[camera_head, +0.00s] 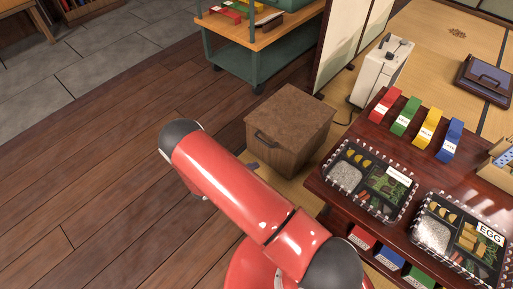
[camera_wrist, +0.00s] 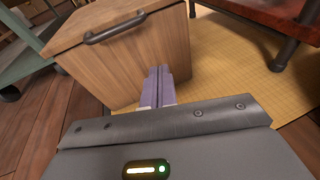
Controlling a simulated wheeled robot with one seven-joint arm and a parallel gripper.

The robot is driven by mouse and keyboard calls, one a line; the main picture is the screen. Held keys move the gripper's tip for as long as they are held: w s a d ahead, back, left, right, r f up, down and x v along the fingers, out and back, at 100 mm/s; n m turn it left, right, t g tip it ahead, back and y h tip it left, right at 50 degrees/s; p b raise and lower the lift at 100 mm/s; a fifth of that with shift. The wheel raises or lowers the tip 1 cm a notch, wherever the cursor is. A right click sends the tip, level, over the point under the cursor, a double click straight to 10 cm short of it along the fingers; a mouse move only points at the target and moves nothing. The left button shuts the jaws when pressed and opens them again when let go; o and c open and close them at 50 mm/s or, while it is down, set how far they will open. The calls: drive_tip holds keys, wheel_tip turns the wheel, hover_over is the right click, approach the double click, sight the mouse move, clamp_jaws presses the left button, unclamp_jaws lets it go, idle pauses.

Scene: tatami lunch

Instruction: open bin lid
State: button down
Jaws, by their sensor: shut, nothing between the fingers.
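The bin (camera_head: 272,140) is a wooden box with a brown speckled lid (camera_head: 292,108) lying flat and shut on top. A dark bar handle (camera_head: 265,139) sits on its front face near the upper edge. In the wrist view the bin's front (camera_wrist: 140,60) fills the upper middle, with the handle (camera_wrist: 115,28) up and left of the fingers. My gripper (camera_wrist: 159,72) is shut and empty, its purple-grey fingers together in front of the bin's front face and below the handle. Whether the fingertips touch the bin cannot be told. In the head view my red arm mostly hides the gripper.
A dark red table (camera_head: 323,184) with packed lunch trays and coloured blocks stands right of the bin. A green cart (camera_head: 232,62) stands behind it, and a white case (camera_head: 380,72) at the back right. The wooden floor on the left is clear.

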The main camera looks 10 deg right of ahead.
drive_tip(key=w+a+n+t+y, duration=0.1)
drive_tip(key=w+a+n+t, duration=0.1)
drive_tip(key=a+n+t, duration=0.15)
drive_tip(key=shift+t, duration=0.25)
drive_tip(key=shift+w+d+r, duration=0.3)
drive_tip(key=shift+w+d, duration=0.65)
drive_tip(key=shift+d, duration=0.2)
drive_tip(key=shift+w+d+r, duration=0.35)
drive_tip(key=shift+w+d, duration=0.6)
drive_tip(key=shift+d, duration=0.2)
drive_tip(key=shift+w+d+r, duration=0.3)
drive_tip(key=shift+w+d, duration=0.65)
drive_tip(key=shift+d, duration=0.2)
drive_tip(key=shift+r, duration=0.1)
